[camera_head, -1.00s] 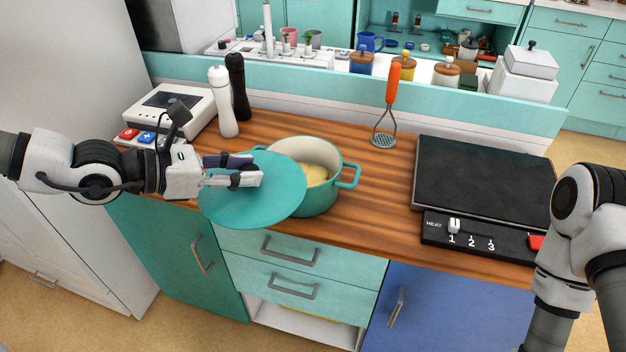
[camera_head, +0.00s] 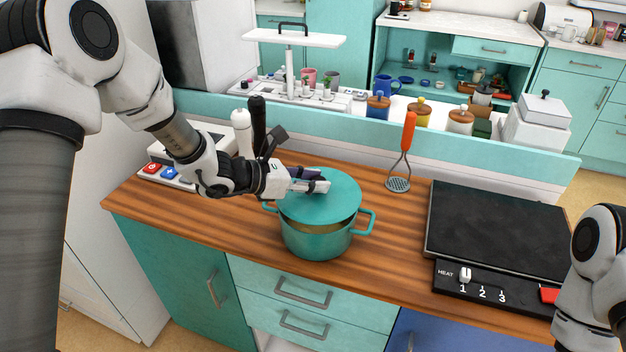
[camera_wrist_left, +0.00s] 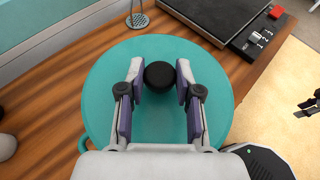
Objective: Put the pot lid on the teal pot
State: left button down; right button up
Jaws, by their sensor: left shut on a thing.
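The teal pot (camera_head: 318,245) stands upright on the wooden counter, its right handle clear. The round teal pot lid (camera_head: 335,207) is over its mouth, slightly tilted. A gap under the lid's front right edge shows part of the inside. My left gripper (camera_head: 316,184) comes from the left above the lid. In the left wrist view the gripper (camera_wrist_left: 160,78) is shut on the lid's black knob (camera_wrist_left: 158,76), and the lid (camera_wrist_left: 160,125) hides most of the pot. My right arm is at the right edge of the head view; its gripper is not clearly seen.
A black hotplate (camera_head: 495,230) with a heat panel lies to the right. A masher (camera_head: 403,160) with an orange handle stands behind the pot. White (camera_head: 243,135) and black (camera_head: 258,125) mills stand at back left. The counter between pot and hotplate is clear.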

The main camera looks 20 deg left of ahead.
pick_arm(q)
jog(key=shift+w+a+f, duration=0.1)
jog(key=shift+w+f, duration=0.05)
jog(key=shift+f, duration=0.6)
jog(key=shift+f+b, duration=0.5)
jog(key=shift+b, duration=0.35)
jog(key=shift+r, duration=0.1)
jog(key=c, duration=0.8)
grip_release()
